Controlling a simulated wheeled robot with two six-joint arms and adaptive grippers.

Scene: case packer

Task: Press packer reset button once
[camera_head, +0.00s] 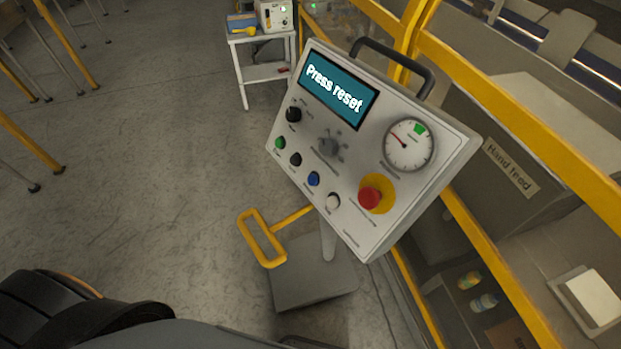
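The packer control panel (310,200) stands tilted on a post in the middle of the head view. Its screen (338,91) reads "Press reset". A slanting row holds a green button (280,143), a black button (295,159), a blue button (313,178) and a white button (333,201). Their labels are too small to read, so I cannot tell which is reset. A red mushroom button (369,198) on a yellow disc sits at the lower right. Neither gripper shows; dark parts of my own body fill the lower left.
A black handle (393,58) tops the panel, beside a gauge (408,145). A yellow loop handle (262,240) juts out low at the left. Yellow guard rails (520,148) and a "Hand feed" box (510,166) are at the right.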

